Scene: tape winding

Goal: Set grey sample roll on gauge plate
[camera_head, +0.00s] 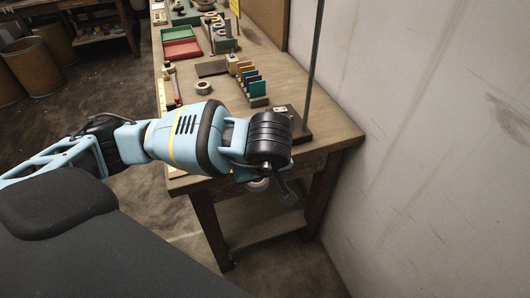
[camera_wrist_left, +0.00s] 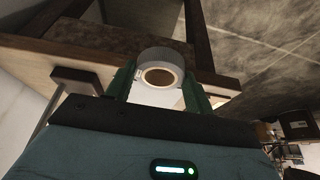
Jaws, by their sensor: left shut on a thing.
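In the head view the roll (camera_head: 258,185) shows partly below my wrist, in the air by the near end of the table. A dark flat plate (camera_head: 212,69) lies on the tabletop, and a dark base with an upright post (camera_head: 298,124) stands at the near right corner. I cannot tell which is the gauge plate. My right gripper is not in view.
The wooden table (camera_head: 337,131) runs away from me along a wall. A light roll (camera_head: 203,88), a rack of coloured cards (camera_head: 251,81) and a red tray (camera_head: 181,49) stand on it. My left arm hides part of the near tabletop.

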